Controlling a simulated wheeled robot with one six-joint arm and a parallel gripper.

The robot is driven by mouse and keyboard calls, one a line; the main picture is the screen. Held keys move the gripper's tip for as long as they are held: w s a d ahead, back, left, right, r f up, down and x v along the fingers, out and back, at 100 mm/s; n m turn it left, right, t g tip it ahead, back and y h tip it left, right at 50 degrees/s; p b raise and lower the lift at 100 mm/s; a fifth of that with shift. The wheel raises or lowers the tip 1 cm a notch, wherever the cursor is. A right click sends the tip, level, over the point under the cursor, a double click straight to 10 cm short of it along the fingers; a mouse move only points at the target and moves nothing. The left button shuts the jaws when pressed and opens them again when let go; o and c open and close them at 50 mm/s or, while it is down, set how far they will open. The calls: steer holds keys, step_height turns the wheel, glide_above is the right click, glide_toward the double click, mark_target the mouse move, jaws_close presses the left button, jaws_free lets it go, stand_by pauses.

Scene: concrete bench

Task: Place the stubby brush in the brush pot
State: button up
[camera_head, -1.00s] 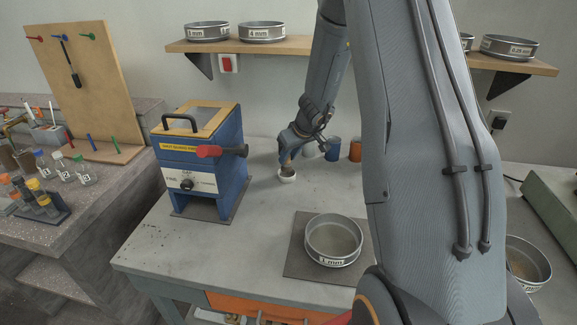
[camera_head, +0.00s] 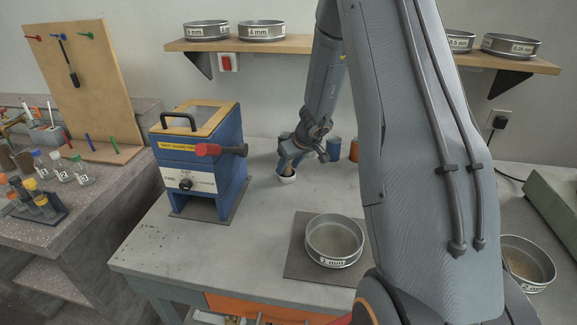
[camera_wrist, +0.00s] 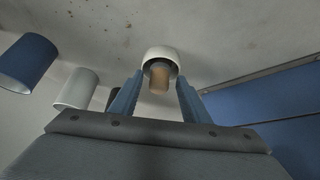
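A small white pot (camera_head: 287,178) stands on the bench to the right of the blue machine. It also shows in the wrist view (camera_wrist: 161,56). A short brown, handle-like piece (camera_wrist: 160,76), apparently the stubby brush, stands in the pot's mouth; any bristles are hidden. My gripper (camera_head: 289,162) is just above the pot. In the wrist view, its two blue fingers (camera_wrist: 158,88) are spread on either side of the brown piece, with gaps showing, so the gripper looks open.
A blue cup (camera_head: 333,149) and an orange cup (camera_head: 354,150) stand behind my arm. The blue machine (camera_head: 203,160) with a red-tipped handle is close on the left. A 1 mm sieve (camera_head: 334,241) sits on a dark mat in front. Bare bench lies between.

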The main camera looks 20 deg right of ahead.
steer(key=shift+r+p, duration=0.2)
steer(key=shift+p, duration=0.1)
steer(key=shift+s+r, duration=0.15)
steer(key=shift+r, duration=0.2)
steer(key=b+v, duration=0.1)
steer(key=v, duration=1)
steer(key=s+a+g, duration=0.1)
steer(key=s+a, duration=0.4)
steer(key=s, duration=0.3)
steer(key=s+a+m+g, duration=0.1)
steer(key=s+a+g, duration=0.1)
steer(key=s+a, duration=0.3)
steer(key=s+a+m+g+h, duration=0.1)
steer(key=s+a, duration=0.4)
steer(key=s, duration=0.7)
steer(key=shift+f+g, duration=0.4)
steer(key=shift+f, duration=0.05)
steer(key=shift+s+a, duration=0.1)
